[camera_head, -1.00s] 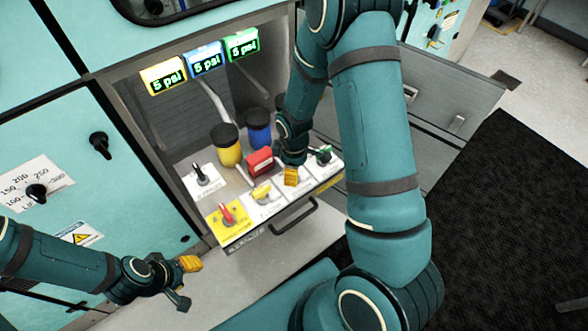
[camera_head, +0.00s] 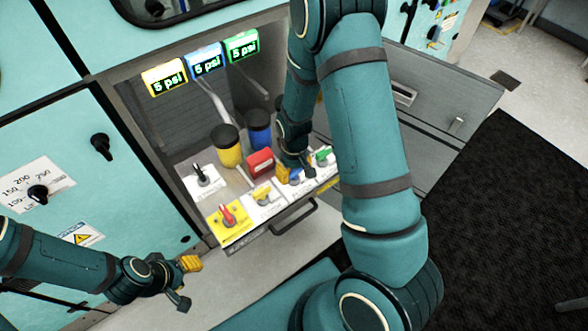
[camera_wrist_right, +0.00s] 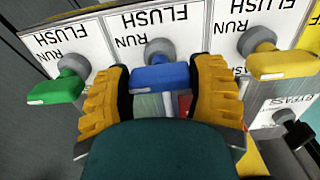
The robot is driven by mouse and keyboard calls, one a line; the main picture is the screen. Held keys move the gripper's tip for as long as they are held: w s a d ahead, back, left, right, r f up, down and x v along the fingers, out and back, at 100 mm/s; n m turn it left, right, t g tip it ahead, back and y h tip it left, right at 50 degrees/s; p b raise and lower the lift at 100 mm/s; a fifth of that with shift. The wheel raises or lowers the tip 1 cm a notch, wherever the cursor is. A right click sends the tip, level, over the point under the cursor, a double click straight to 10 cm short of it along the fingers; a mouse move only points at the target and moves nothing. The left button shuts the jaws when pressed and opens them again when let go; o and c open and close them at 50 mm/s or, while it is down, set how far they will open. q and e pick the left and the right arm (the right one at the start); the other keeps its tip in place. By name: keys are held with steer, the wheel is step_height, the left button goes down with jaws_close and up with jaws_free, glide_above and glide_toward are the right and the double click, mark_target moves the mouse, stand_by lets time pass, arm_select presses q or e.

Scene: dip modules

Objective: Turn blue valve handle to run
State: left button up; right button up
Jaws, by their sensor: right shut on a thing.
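The blue valve handle (camera_wrist_right: 160,76) sits on a white panel marked RUN and FLUSH in the right wrist view. It lies crosswise there, its white-marked end to the left, below a grey hub. My right gripper (camera_wrist_right: 163,95) is shut on the blue handle, one yellow-padded finger on each side. In the head view the right gripper (camera_head: 290,175) is down at the panel, and part of the blue handle (camera_head: 296,177) shows beside its finger. My left gripper (camera_head: 186,281) is open and empty, in front of the cabinet at the lower left.
The green handle (camera_wrist_right: 55,89) and the yellow handle (camera_wrist_right: 280,65) flank the blue one closely. A red handle (camera_head: 228,214), a black bypass switch (camera_head: 201,175) and yellow and blue canisters (camera_head: 227,148) stand nearby. Three displays (camera_head: 205,60) read 5 psi.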

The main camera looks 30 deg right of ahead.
steer(key=shift+w, duration=0.1)
stand_by(0.4)
steer(key=o, duration=1.2)
steer(key=shift+r, duration=0.1)
step_height(320, 180, up, 12)
steer(key=shift+s, duration=0.2)
